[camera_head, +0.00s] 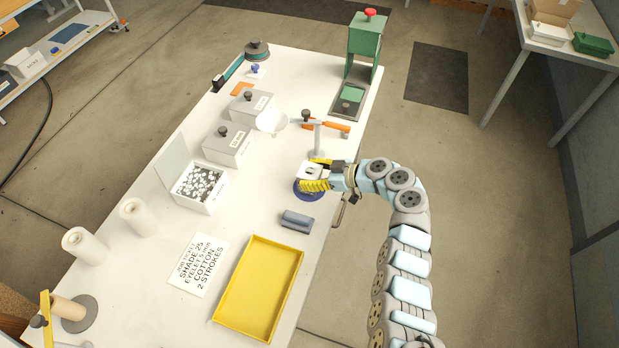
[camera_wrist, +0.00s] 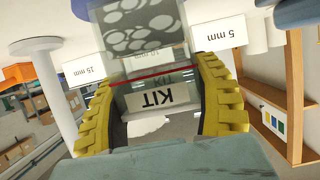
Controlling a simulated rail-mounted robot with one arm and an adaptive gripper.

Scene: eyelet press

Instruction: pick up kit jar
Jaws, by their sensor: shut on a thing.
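The kit jar (camera_wrist: 165,82) is a clear container with a pale KIT label, which reads upside down in the wrist view. It stands between the two yellow ribbed fingers of my gripper (camera_wrist: 157,75), which touch it from both sides. In the head view my gripper (camera_head: 315,175) is over the right side of the white table, above a dark blue round base (camera_head: 309,192). There the jar is mostly hidden by the fingers. I cannot tell whether the jar is clear of the surface below it.
A yellow tray (camera_head: 254,309), a job ticket (camera_head: 199,265) and a blue-grey block (camera_head: 297,221) lie nearer the front. An open box of eyelets (camera_head: 211,202) and grey lidded boxes (camera_head: 236,150) stand left. An orange-handled tool (camera_head: 335,129) and green press (camera_head: 365,42) are beyond my gripper.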

